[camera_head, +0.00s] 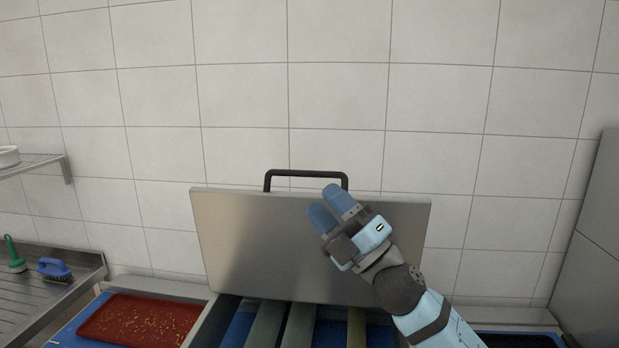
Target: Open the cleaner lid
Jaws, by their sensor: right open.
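The cleaner lid (260,245) is a flat brushed-metal panel. It stands raised and nearly upright at the back of the machine, in the middle of the head view. Its black bar handle (306,173) shows along the top edge. Below the lid, the opening shows several grey-green strips (299,325) over blue. My right gripper (331,206) is open, with blue fingertips, in front of the lid's upper right part and just below the handle. It holds nothing; whether it touches the lid, I cannot tell. My left gripper is not in view.
A red tray (140,321) with crumbs lies on a blue surface at the lower left. A metal rack (45,290) at left holds a green brush (14,255) and a blue brush (55,269). A wall shelf (35,163) is above. A grey cabinet (590,240) stands at right.

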